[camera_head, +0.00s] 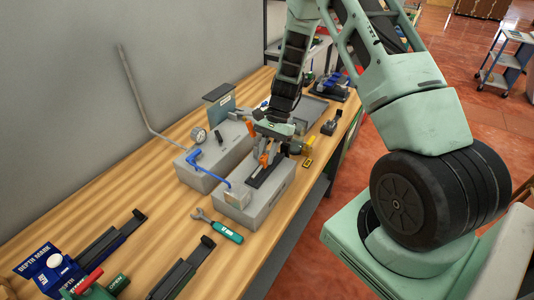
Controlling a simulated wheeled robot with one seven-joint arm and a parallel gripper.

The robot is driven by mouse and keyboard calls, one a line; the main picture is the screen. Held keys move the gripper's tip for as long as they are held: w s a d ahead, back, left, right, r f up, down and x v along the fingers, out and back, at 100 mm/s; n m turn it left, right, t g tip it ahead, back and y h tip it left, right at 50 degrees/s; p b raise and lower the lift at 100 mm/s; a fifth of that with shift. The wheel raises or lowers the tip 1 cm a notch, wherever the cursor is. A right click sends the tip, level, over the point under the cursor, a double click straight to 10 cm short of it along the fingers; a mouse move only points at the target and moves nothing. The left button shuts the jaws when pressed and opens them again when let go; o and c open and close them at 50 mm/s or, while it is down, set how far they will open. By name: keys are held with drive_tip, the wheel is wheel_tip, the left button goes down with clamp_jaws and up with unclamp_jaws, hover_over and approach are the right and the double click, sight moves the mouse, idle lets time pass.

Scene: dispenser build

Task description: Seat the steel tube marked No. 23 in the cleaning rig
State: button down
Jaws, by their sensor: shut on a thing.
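My gripper (270,156), with orange fingertips, points down over the black strip on top of a grey block (263,208) on the bench. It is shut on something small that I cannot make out. I cannot pick out the steel tube or read a No. 23 mark in this view. The grey block has a clear box at its left end. I cannot tell for certain which parts form the cleaning rig.
A green-handled wrench (219,227) lies in front of the near block. Black holders (183,268) and a blue box (46,265) stand at the bench's near left. A bent grey pipe (133,90) leans by the wall. Yellow and black items (308,162) lie right of the gripper.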

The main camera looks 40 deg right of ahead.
drive_tip(key=shift+d+f+y, duration=0.25)
drive_tip(key=shift+d+y, duration=0.05)
drive_tip(key=shift+d, duration=0.2)
drive_tip(key=shift+a, duration=0.25)
idle(0.8)
drive_tip(key=c, duration=1.2)
unclamp_jaws()
drive_tip(key=shift+c, duration=0.2)
drive_tip(key=shift+w, duration=0.1)
drive_tip(key=shift+c, duration=1)
drive_tip(key=shift+o, duration=1.5)
drive_tip(key=shift+w+r+p, duration=0.15)
drive_tip(key=shift+r+p, duration=0.45)
drive_tip(key=shift+r, duration=0.3)
drive_tip(key=shift+a+r+p, duration=0.15)
drive_tip(key=shift+r+p, duration=0.85)
drive_tip(key=shift+r, duration=0.35)
drive_tip(key=shift+a+r+p, duration=0.1)
drive_tip(key=shift+r+p, duration=0.85)
drive_tip(key=shift+r, duration=0.4)
